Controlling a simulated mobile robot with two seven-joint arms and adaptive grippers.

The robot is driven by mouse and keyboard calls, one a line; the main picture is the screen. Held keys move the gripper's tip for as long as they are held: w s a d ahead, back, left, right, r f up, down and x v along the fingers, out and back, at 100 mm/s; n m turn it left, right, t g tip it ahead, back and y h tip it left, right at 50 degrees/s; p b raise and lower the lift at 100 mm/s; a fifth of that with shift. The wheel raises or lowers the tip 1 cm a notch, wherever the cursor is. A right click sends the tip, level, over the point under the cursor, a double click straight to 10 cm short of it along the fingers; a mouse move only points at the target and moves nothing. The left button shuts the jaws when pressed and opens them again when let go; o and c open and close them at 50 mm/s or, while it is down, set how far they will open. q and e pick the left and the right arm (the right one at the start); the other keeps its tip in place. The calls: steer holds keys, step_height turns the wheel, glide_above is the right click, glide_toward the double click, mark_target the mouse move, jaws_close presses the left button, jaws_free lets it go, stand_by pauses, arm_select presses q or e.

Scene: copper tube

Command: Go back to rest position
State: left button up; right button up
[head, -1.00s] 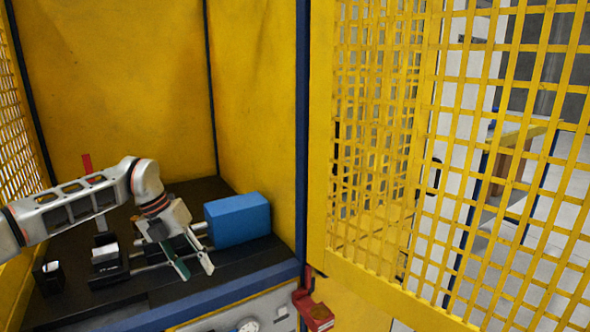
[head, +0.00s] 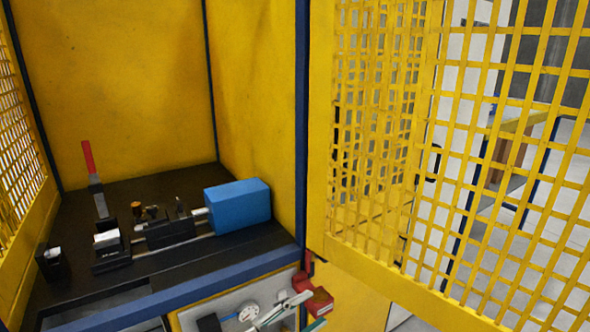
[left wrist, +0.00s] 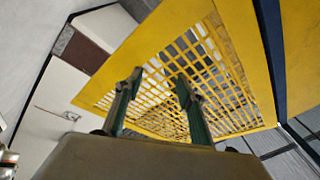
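My left gripper (head: 313,308) is at the bottom of the head view, in front of the bench's front panel and just below a red block. Its two green-lined fingers are apart with nothing between them. In the left wrist view its fingers (left wrist: 160,84) are also spread and empty, with yellow mesh behind them. My right gripper is in neither view. The clamp fixture (head: 170,228) stands on the black bench top beside a blue box (head: 238,206). No copper tube can be made out for certain.
A red-handled lever (head: 88,157) rises at the back left. The space above the bench is clear.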

arm_select(q)
steer(key=s+a+f+n+t+y, duration=0.2)
steer(key=s+a+f+n+y, duration=0.1)
steer(key=a+f+n+y, duration=0.4)
steer(key=s+a+f+n+t+y, duration=0.2)
steer(key=s+a+f+n+y, duration=0.15)
steer(key=a+f+n, duration=0.55)
steer(key=s+a+f+n+g+y, duration=0.1)
steer(key=s+a+f+g+y, duration=0.1)
steer(key=s+a+f, duration=0.2)
steer(key=s+a+f+n+g+y, duration=0.1)
steer(key=s+a+f+n+y, duration=0.1)
steer(key=s+f, duration=0.6)
steer(key=shift+s+a+g+y, duration=0.45)
steer(key=shift+a+y, duration=0.1)
steer(key=shift+a, duration=0.7)
